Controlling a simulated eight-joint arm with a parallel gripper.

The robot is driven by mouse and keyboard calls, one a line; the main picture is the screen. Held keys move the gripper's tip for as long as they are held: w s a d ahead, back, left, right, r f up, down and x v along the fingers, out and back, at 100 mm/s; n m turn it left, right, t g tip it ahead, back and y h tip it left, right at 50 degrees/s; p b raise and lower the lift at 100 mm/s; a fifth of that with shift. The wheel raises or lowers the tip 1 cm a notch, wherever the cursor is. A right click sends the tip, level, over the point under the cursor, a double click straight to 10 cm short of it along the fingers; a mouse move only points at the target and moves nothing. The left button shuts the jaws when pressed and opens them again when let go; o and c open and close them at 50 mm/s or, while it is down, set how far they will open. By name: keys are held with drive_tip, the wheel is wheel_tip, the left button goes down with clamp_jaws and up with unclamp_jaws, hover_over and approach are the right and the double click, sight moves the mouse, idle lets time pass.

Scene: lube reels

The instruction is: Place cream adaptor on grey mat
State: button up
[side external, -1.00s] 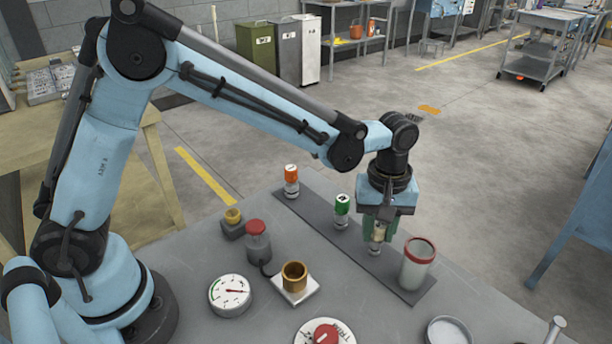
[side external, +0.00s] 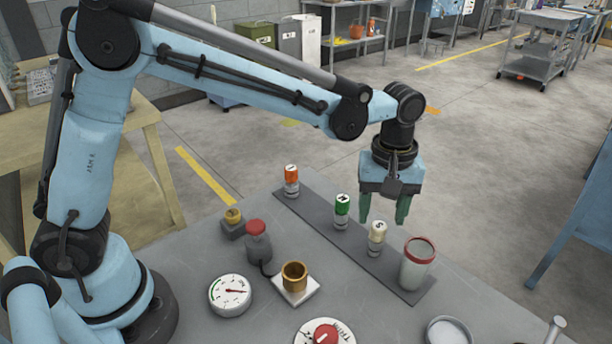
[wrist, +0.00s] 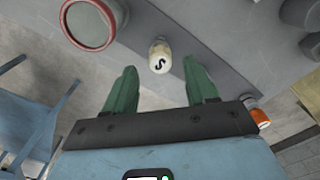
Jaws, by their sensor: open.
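The cream adaptor (side external: 377,234) stands upright on the grey mat (side external: 325,223), between the green adaptor and the red-rimmed cup. Its cream top with a dark mark also shows in the wrist view (wrist: 160,58). My gripper (side external: 383,219) is open and empty. Its green fingers are apart, above and behind the cream adaptor in the side view. In the wrist view the adaptor lies ahead of the gap between the fingertips (wrist: 163,78), with nothing between them.
On the mat are a green adaptor (side external: 342,208), an orange adaptor (side external: 291,177) and a red-rimmed cup (side external: 417,266). On the table nearby are a gauge (side external: 230,294), a brass cup on a white base (side external: 294,279), a red-topped button (side external: 257,241) and a red knob (side external: 326,336).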

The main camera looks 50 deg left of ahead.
sight(378, 225)
wheel_tip(378, 225, up, 8)
drive_tip(key=s+a+f+m+t, duration=0.3)
drive_tip(key=s+a+m+t, duration=0.4)
drive_tip(key=s+a, duration=0.5)
drive_tip(key=a+m, duration=0.2)
drive_tip(key=a, duration=0.2)
drive_tip(key=shift+s, duration=0.3)
